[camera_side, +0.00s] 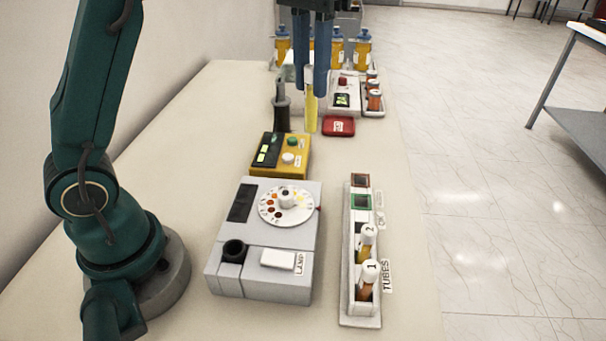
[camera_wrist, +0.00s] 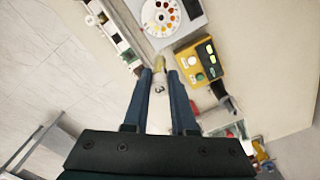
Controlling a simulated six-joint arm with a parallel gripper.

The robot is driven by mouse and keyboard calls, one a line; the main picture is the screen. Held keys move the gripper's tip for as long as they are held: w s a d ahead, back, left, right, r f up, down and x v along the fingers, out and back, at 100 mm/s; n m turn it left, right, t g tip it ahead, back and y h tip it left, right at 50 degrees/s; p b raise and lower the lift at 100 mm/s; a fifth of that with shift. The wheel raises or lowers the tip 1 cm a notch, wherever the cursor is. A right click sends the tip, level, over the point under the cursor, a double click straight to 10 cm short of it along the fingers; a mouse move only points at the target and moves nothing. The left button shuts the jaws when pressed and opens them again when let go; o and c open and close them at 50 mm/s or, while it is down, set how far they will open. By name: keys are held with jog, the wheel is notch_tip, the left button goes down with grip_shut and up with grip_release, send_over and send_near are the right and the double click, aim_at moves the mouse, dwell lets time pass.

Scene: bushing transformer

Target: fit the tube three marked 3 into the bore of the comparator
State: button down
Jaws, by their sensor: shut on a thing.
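My gripper (camera_side: 310,95) is shut on tube three (camera_side: 311,116), a slim tube with yellow liquid. It hangs roughly upright above the table behind the yellow meter, clear of the comparator. In the wrist view the tube's white cap, marked 3 (camera_wrist: 160,89), sits between the blue fingers. The comparator (camera_side: 225,279) is a grey box with a white disc of coloured dots (camera_side: 270,212). Its bore is in the black round collar (camera_side: 235,250) at the front left and looks empty. The wrist view shows only part of the comparator (camera_wrist: 192,20); the bore is out of that view.
The tube rack (camera_side: 361,315) stands right of the comparator, holding tubes 2 (camera_side: 368,243) and 1 (camera_side: 368,280). The yellow meter (camera_side: 281,156) lies behind the comparator. A dark upright holder (camera_side: 282,115), a red tray (camera_side: 338,126) and several bottles (camera_side: 362,48) stand farther back.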

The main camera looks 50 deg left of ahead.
jog(key=s+d+r, duration=0.1)
jog(key=s+d, duration=0.3)
jog(key=s, duration=0.5)
send_over(229, 231)
jog(key=s+d, duration=0.1)
jog(key=d, duration=0.3)
notch_tip(229, 231, down, 12)
jog(key=shift+s+f, duration=0.1)
jog(key=shift+f, duration=2.05)
jog(key=shift+f, duration=0.15)
jog(key=c, duration=0.7)
grip_release()
